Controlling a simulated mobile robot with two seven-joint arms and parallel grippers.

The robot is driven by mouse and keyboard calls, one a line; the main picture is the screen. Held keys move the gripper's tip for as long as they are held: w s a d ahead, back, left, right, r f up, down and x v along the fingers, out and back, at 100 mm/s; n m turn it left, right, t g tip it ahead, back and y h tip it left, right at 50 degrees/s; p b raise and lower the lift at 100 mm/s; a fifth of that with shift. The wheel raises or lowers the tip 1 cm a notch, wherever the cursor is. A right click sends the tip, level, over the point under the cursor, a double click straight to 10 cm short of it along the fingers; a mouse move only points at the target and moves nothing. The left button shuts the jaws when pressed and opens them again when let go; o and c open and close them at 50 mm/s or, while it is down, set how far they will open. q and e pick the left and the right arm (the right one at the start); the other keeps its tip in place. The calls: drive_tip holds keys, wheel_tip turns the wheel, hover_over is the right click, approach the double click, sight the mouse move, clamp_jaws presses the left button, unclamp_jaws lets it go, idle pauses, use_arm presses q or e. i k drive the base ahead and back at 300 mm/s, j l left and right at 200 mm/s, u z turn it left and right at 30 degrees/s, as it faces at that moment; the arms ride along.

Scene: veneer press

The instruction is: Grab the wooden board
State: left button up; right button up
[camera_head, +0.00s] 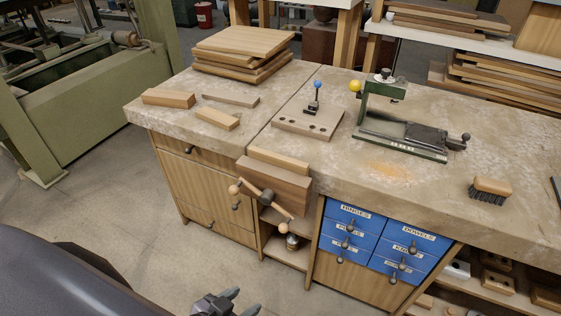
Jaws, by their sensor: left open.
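Several flat wooden boards (243,42) lie stacked, slightly askew, at the back left of the workbench (330,168). In front of the stack lie a wooden block (168,97), a thin strip (230,100) and a short light piece (217,119). I cannot tell which of these wooden pieces is the task's board. My left gripper (243,302) is open and empty at the bottom edge, low in front of the bench and well away from the boards. Part of it is cut off by the frame. My right gripper is not in view.
A wooden vise (275,183) with handles juts from the bench front. A lever fixture (308,122), a green bench machine (402,130) and a brush (490,190) stand on top. Blue drawers (350,228) sit below. A green machine (95,105) stands left; floor between is clear.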

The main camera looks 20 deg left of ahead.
sight(300, 167)
drive_tip(key=z, duration=0.55)
drive_tip(key=j+z, duration=0.3)
drive_tip(key=z, duration=0.15)
drive_tip(key=k+j+z, duration=0.1)
drive_tip(key=j+z, duration=0.15)
drive_tip(key=z, duration=0.2)
drive_tip(key=k+j+z, duration=0.25)
drive_tip(key=j+z, duration=0.25)
drive_tip(key=j, duration=0.2)
drive_tip(key=k+j+z, duration=0.3)
drive_tip(key=k+j, duration=1.1)
drive_tip(key=j, duration=0.15)
drive_tip(key=i+l, duration=0.15)
drive_tip(key=i, duration=0.15)
drive_tip(key=z, duration=0.05)
